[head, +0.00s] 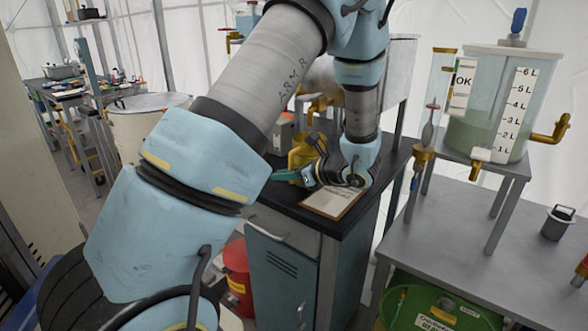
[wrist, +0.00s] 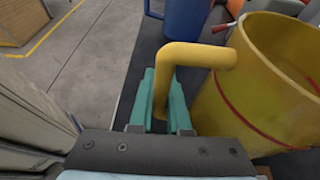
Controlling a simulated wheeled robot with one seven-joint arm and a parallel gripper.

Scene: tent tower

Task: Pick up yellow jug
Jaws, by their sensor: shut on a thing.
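The yellow jug (wrist: 265,85) fills the right side of the wrist view, with a red line around its body. Its bent yellow handle (wrist: 170,75) comes down between the teal fingers of my gripper (wrist: 162,105), which is shut on it. In the head view the jug (head: 303,152) stands on or just above the dark top of a blue-grey cabinet, partly hidden by my arm. My gripper (head: 287,175) reaches it from the front left. I cannot tell whether the jug touches the cabinet top.
A clipboard (head: 333,202) lies on the cabinet top (head: 385,165) near my wrist. A large measuring tank (head: 495,105) with a brass tap stands on a metal stand at the right. A red bin (head: 237,270) and a green barrel (head: 435,306) stand below. Open floor (wrist: 85,75) shows left in the wrist view.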

